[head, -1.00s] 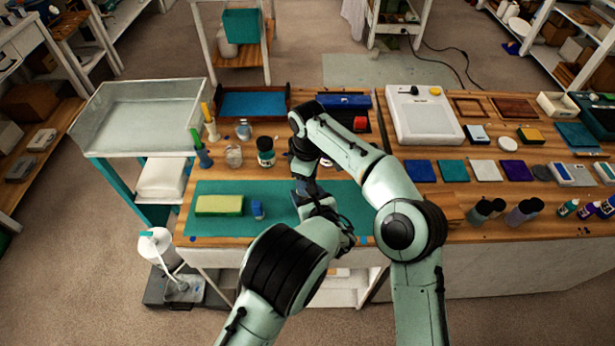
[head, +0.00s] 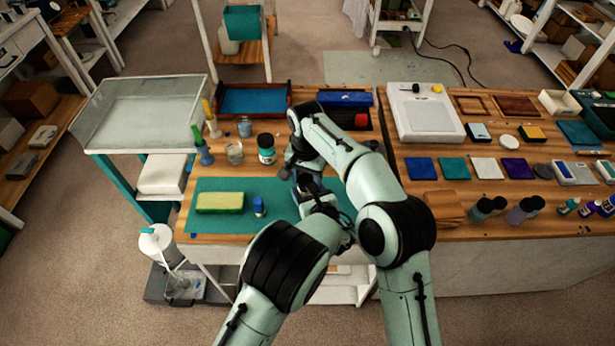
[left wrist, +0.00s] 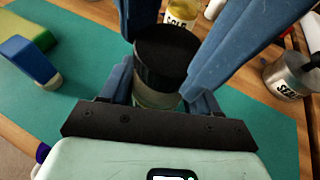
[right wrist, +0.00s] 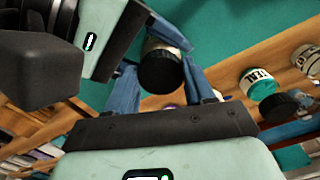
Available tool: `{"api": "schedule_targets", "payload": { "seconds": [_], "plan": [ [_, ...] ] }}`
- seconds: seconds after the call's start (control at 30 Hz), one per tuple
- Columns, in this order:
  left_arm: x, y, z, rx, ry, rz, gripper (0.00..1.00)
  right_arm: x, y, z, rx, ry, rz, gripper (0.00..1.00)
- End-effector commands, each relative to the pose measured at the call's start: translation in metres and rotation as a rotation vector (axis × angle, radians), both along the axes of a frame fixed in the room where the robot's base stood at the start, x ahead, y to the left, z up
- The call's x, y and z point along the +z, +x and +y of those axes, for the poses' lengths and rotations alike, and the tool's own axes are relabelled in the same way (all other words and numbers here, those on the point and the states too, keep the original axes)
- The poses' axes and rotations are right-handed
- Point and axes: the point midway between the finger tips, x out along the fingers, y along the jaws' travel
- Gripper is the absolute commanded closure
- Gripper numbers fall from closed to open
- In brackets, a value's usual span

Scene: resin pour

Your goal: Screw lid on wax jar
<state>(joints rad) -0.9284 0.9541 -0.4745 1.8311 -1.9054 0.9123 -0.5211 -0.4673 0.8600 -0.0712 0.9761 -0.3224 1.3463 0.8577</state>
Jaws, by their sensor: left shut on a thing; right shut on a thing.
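The wax jar (left wrist: 155,99) is upright in the left wrist view, with its black lid (left wrist: 168,50) on top. My left gripper (left wrist: 160,86) is shut around the jar's body. My right gripper (head: 301,182) reaches down over the teal mat and is shut around the lid; its blue fingers flank the lid in the left wrist view. The right wrist view shows the lid (right wrist: 160,74) end-on between the fingers, with the jar's pale side (right wrist: 157,43) behind it. Whether the lid is fully seated cannot be told. In the head view my arms hide most of the jar.
The teal mat (head: 285,225) holds a yellow-green sponge (head: 220,203) and a small blue item (head: 259,207), left of my grippers. A black-capped jar (head: 266,150) and a clear jar (head: 235,153) stand behind the mat. A blue-lined tray (head: 250,101) lies farther back.

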Motion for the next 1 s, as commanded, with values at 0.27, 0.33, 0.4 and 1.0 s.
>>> {"api": "schedule_targets", "payload": {
  "seconds": [0.27,0.33,0.4,1.0],
  "plan": [
    [-0.0004,-0.0001,0.0003,0.001,0.001,0.001,1.00,0.0003,0.0012,0.0021,-0.457,0.000,-0.001,0.75],
    [-0.0005,-0.0001,0.0003,0.001,0.001,0.001,1.00,0.0003,0.0013,0.0022,-0.492,0.001,-0.001,0.75],
    [-0.0005,-0.0001,0.0003,0.001,0.001,0.001,1.00,0.0003,0.0014,0.0020,-0.503,0.001,-0.001,0.75],
    [-0.0005,0.0004,0.0016,0.003,0.001,0.000,1.00,0.0025,0.0004,0.0019,-0.499,-0.002,0.004,0.22]
  ]
}}
